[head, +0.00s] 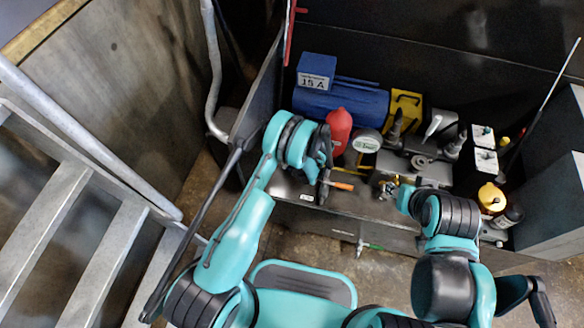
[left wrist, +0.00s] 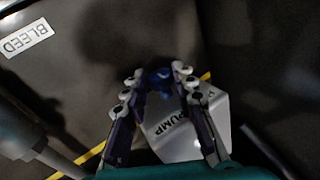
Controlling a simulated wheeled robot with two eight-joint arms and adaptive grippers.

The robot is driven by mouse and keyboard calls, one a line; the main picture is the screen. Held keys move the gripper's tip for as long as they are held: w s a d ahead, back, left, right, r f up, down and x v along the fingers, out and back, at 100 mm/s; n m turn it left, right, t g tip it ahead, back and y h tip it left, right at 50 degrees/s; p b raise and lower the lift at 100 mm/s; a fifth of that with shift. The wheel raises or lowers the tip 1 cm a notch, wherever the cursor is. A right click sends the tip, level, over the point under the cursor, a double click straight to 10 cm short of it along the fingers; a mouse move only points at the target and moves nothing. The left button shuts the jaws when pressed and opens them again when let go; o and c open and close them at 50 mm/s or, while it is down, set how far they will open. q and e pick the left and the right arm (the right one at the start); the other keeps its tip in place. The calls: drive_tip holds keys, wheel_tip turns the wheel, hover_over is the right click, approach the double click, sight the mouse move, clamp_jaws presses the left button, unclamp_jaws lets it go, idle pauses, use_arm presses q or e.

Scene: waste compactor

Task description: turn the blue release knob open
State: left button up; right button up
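The blue knob (left wrist: 158,77) shows small and dim in the left wrist view, between and just beyond the fingertips of my left gripper (left wrist: 159,74). The two fingers stand apart, one on each side of it, with dark gaps beside it. I cannot tell whether either finger touches it. In the head view my left gripper (head: 323,180) hangs over the front left part of the dark bench, and the knob is hidden there. My right gripper (head: 391,188) is small and partly hidden by its own arm near the bench's front edge; its finger opening is unclear.
A white PUMP part (left wrist: 187,130) lies below the knob in the wrist view; a BLEED label (left wrist: 28,38) is at upper left. On the bench stand a red bottle (head: 339,128), a blue cylinder (head: 345,105) and a yellow part (head: 403,108). Metal stairs (head: 60,235) are left.

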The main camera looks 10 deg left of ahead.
use_arm(q)
drive_tip(key=shift+d+f+y, duration=0.2)
drive_tip(key=shift+d+y, duration=0.05)
drive_tip(key=shift+y, duration=0.45)
clamp_jaws()
drive_tip(key=shift+y, duration=0.8)
drive_tip(key=o, duration=1)
unclamp_jaws()
drive_tip(key=shift+o, duration=0.2)
drive_tip(key=v, duration=1.2)
